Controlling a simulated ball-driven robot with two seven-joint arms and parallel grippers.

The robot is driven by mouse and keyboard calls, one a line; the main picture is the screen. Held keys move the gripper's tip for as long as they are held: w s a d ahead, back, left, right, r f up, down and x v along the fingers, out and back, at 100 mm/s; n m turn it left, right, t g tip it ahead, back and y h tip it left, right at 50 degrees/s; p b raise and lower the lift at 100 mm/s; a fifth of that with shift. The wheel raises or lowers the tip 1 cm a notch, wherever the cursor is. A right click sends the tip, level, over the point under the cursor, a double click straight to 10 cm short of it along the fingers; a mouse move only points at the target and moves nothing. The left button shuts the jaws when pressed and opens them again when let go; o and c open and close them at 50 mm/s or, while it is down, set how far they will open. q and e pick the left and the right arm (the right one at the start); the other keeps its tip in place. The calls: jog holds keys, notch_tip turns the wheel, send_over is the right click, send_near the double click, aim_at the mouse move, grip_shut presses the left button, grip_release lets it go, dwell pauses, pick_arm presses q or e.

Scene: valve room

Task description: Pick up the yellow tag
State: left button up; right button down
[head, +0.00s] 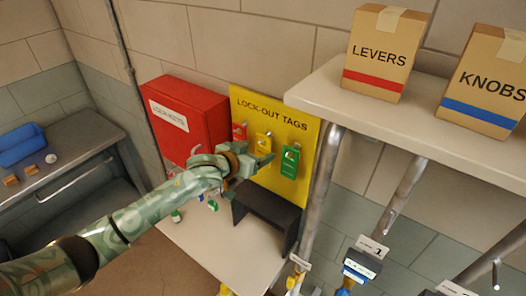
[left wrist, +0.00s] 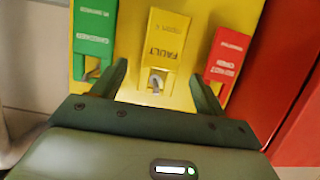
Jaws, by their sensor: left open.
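The yellow tag (head: 263,141) hangs on the yellow lock-out tags board, between a red tag (head: 239,131) and a green tag (head: 289,160). In the left wrist view the yellow tag (left wrist: 166,45) is in the middle, with "FAULT" printed on it and a metal hook or ring at its end. My left gripper (head: 258,161) is open in front of the board. In the left wrist view its fingers (left wrist: 158,72) are spread on either side of the yellow tag's end, with nothing visibly gripped. The green tag (left wrist: 95,35) and red tag (left wrist: 229,60) flank it. My right gripper is out of view.
A red lock-keys box (head: 185,112) is left of the board. A dark stand (head: 265,215) sits below it on a pale table (head: 205,250). A shelf (head: 430,122) with levers and knobs boxes juts out at the right, on metal pipes. A workbench (head: 60,165) is at far left.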

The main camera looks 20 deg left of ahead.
aim_at(263, 146)
pick_arm(q)
jog(key=x, duration=0.4)
jog(key=shift+a, duration=0.1)
jog(key=shift+w+d+f, duration=0.15)
jog(key=shift+w+d, duration=0.05)
jog(key=shift+w, duration=0.2)
jog(key=shift+s+a, duration=0.1)
jog(key=shift+s, duration=0.05)
jog(key=shift+c, duration=0.6)
jog(key=c, duration=0.9)
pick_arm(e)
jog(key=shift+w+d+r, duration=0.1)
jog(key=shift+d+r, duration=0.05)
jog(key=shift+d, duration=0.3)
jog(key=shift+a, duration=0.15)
pick_arm(q)
jog(key=shift+r, duration=0.85)
jog(key=s+a, duration=0.2)
jog(key=s, duration=0.3)
jog(key=s+a+b, duration=0.1)
jog(key=s+a, duration=0.1)
jog(key=s, duration=0.4)
jog(key=s+a, duration=0.2)
jog(key=s, duration=0.4)
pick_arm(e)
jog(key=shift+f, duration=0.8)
